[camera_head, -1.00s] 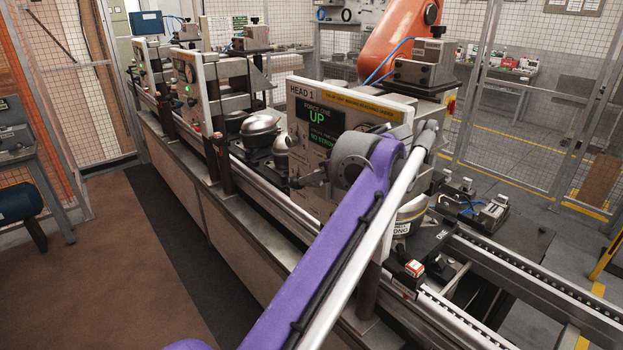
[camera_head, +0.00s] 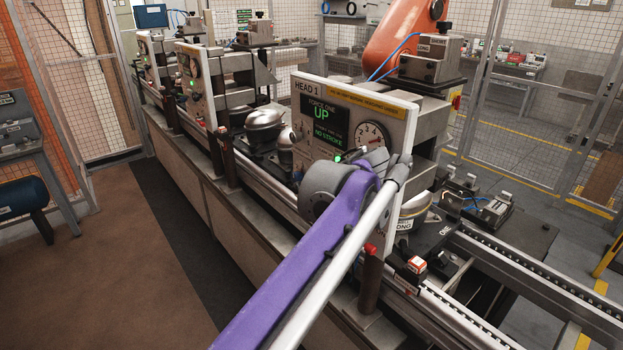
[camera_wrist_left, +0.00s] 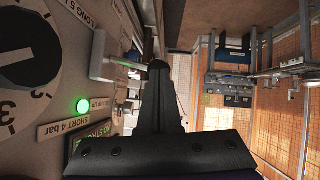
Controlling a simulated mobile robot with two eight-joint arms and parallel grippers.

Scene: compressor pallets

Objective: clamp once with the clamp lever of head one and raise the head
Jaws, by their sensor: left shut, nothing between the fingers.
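Head one (camera_head: 305,115) is a pale panel marked HEAD 1. Its screen (camera_head: 322,118) reads FORCE ONE, UP and NO STROKE. A round dial (camera_head: 371,135) sits to its right. A green lamp is lit on the panel and also shows in the left wrist view (camera_wrist_left: 82,107). A red knob (camera_head: 369,248) shows low at the panel's right; I cannot tell whether it is the clamp lever. My left gripper (camera_head: 352,155) is close before the panel, partly hidden by my wrist; in the left wrist view it (camera_wrist_left: 159,66) is shut and empty. My right gripper is not in view.
A pale block with a bar (camera_wrist_left: 105,60) stands out beside the left fingers in the wrist view. Similar heads (camera_head: 195,85) stand farther along the line at left. An orange robot arm (camera_head: 400,38) is behind head one. Rails (camera_head: 545,275) run at right.

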